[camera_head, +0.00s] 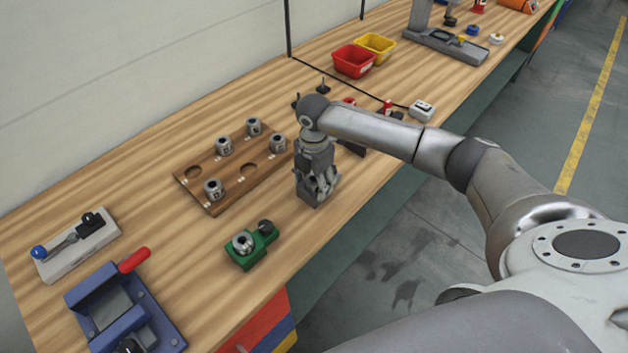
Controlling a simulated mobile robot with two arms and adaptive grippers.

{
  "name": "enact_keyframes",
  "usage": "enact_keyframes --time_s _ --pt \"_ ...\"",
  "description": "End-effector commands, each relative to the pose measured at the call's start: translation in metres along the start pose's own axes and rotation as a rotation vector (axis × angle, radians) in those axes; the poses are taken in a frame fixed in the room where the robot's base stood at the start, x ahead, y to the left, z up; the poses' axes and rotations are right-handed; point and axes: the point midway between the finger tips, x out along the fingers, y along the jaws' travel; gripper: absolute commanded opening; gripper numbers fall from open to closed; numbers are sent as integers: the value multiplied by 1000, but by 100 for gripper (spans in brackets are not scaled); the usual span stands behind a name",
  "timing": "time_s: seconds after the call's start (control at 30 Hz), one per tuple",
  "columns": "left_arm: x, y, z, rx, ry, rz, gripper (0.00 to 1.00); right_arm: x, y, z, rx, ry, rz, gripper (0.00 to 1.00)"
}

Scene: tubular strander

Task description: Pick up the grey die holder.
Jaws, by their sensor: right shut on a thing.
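My right gripper (319,186) points straight down near the front edge of the wooden bench. It is shut on a dark grey piece, the grey die holder (314,203), which is low at the bench top. The fingers hide most of the holder, and I cannot tell whether it touches the bench. My left gripper is not in view.
A wooden tray (222,204) with several grey dies lies left of the gripper. A green holder (250,256) stands front left. A blue fixture (95,293) and a lever tool (75,250) are far left. Red (353,62) and yellow bins (376,44) stand behind.

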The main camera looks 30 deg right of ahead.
Motion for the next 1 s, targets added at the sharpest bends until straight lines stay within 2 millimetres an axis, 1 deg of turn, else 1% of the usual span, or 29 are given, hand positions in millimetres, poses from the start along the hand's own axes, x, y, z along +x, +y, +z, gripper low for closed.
enact_keyframes --time_s 0.03,1.0 --pt "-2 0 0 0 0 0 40 -5 2 0 0 0 6 22" --pt "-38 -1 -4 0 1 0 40 -54 2 0 0 0 6 22"
